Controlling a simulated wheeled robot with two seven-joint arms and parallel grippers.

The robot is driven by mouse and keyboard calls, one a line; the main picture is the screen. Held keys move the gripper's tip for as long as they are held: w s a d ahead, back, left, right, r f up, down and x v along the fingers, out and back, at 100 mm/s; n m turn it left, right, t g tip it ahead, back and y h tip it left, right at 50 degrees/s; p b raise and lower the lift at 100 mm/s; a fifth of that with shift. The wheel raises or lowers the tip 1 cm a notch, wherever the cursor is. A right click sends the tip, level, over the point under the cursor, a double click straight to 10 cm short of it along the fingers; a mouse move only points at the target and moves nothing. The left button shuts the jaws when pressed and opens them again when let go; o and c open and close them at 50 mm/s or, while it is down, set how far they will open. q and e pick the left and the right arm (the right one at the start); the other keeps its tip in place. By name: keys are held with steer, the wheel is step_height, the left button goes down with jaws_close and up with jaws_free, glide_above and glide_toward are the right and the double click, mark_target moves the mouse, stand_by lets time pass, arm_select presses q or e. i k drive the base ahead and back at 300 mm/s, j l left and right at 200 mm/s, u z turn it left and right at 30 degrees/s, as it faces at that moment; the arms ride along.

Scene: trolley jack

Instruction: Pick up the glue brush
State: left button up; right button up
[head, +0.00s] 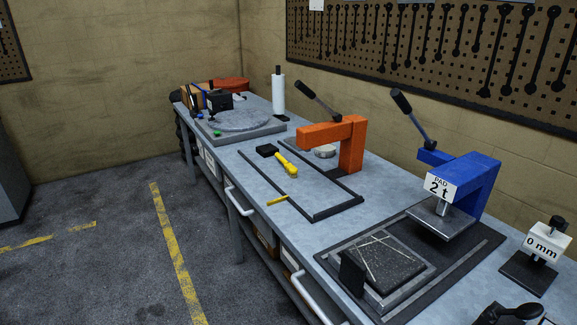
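A yellow-handled tool (286,164), which looks like the glue brush, lies on the grey workbench (225,160) inside a dark rectangular frame. A small black block (266,150) lies at its far end; I cannot tell whether the two are joined. A short thin yellow piece (278,200) lies at the frame's near left edge. Neither of my grippers shows in the head view.
An orange press (350,145) stands just right of the yellow tool. Nearer are a blue press (470,185) marked "PAD 2 t", a dark plate with a block, and a "0 mm" gauge (541,245). A round grey turntable (238,121) and white roll (278,92) stand farther back. Floor left of the bench is clear.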

mark_target(291, 171)
steer(key=i+j+z, duration=0.1)
steer(key=i+j, duration=0.3)
steer(key=j, duration=0.2)
steer(key=i+j+z, duration=0.15)
steer(key=j, duration=0.2)
steer(key=i+j, duration=0.25)
steer(key=i+j+z, duration=0.15)
steer(key=j, duration=0.25)
steer(key=i+j, duration=0.2)
steer(key=j, duration=0.15)
steer(key=i+j+z, duration=0.15)
steer(key=j, duration=0.2)
